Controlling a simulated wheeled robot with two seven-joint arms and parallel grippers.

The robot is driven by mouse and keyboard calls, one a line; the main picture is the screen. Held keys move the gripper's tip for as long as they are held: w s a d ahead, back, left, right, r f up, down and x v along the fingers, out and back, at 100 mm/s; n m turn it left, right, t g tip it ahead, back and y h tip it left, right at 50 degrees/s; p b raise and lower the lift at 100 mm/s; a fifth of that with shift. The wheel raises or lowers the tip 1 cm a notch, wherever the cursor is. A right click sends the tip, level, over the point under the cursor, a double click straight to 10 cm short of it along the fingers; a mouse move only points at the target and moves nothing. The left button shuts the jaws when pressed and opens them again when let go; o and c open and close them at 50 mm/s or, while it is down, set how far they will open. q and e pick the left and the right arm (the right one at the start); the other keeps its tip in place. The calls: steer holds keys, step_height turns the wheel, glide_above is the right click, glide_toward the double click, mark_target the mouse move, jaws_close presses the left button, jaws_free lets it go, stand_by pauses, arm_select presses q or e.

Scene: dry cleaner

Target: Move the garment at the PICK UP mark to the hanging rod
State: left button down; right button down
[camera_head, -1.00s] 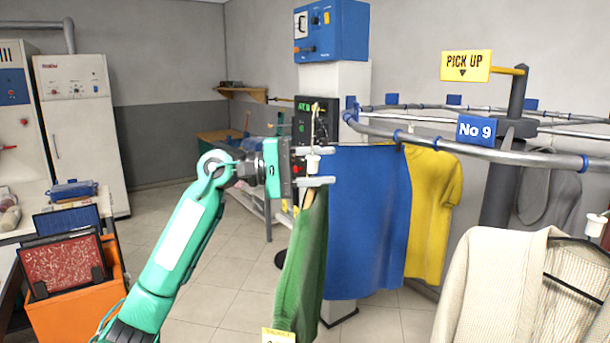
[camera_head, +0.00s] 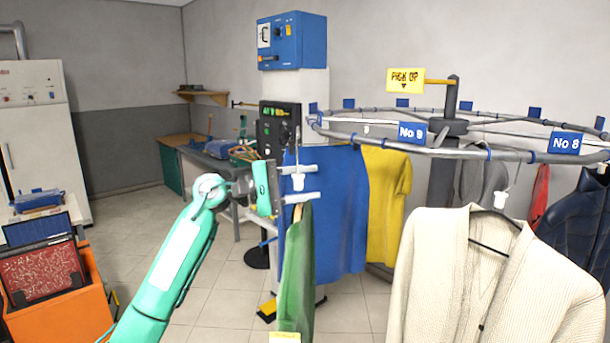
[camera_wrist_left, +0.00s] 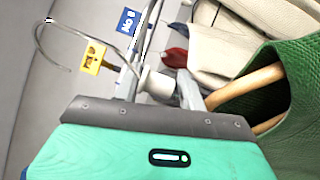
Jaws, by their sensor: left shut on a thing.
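My left gripper (camera_head: 299,182) is shut on the white collar of a hanger in the head view. A green garment (camera_head: 297,275) hangs from it, clear of the floor, with a tag at its lower edge. In the left wrist view the white collar (camera_wrist_left: 157,84) is between the fingers, with the wire hook (camera_wrist_left: 45,38) bare. The wooden hanger (camera_wrist_left: 262,82) runs into the green garment (camera_wrist_left: 300,70). The yellow PICK UP sign (camera_head: 407,80) stands above the round conveyor rail (camera_head: 400,147). I cannot identify a separate hanging rod. My right gripper is out of view.
A blue garment (camera_head: 335,215) is just behind the green one, beside a yellow shirt (camera_head: 387,200). A cream cardigan (camera_head: 440,270) hangs close at right, with a dark jacket (camera_head: 583,220) beyond. An orange bin (camera_head: 70,310) is at lower left. Open floor lies between.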

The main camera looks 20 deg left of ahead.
arm_select(q)
steer(key=s+d+p, duration=0.3)
steer(key=s+p, duration=0.1)
steer(key=s, duration=0.4)
steer(key=s+d+p, duration=0.3)
steer(key=s, duration=0.5)
steer(key=shift+s+d+p, duration=0.15)
steer(key=shift+s+p, duration=0.05)
steer(key=shift+p, duration=0.2)
stand_by(0.4)
